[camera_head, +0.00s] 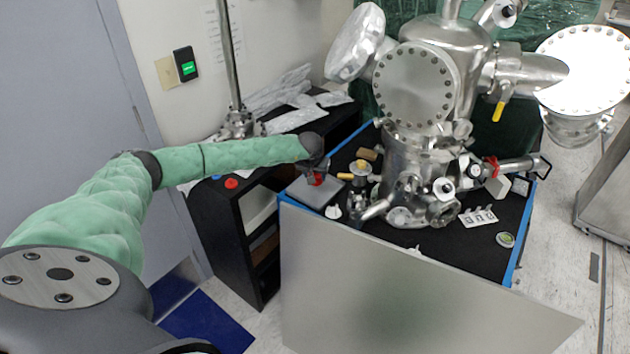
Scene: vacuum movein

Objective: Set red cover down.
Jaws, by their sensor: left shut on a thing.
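My left gripper (318,170) reaches in from the left on the green-sleeved arm. It is shut on the small red cover (317,180), which is partly hidden by the fingers. The gripper is over a flat grey box (303,192) at the left edge of the black table; I cannot tell whether the cover touches the box. Another small red round piece (231,183) lies on top of the black shelf to the left. My right gripper is not in view.
A steel vacuum chamber (415,85) with flanges and valves stands on the black table (470,255), right of the gripper. A grey panel (400,290) stands along the table's front. Foil pieces (290,120) lie on the black shelf (220,220).

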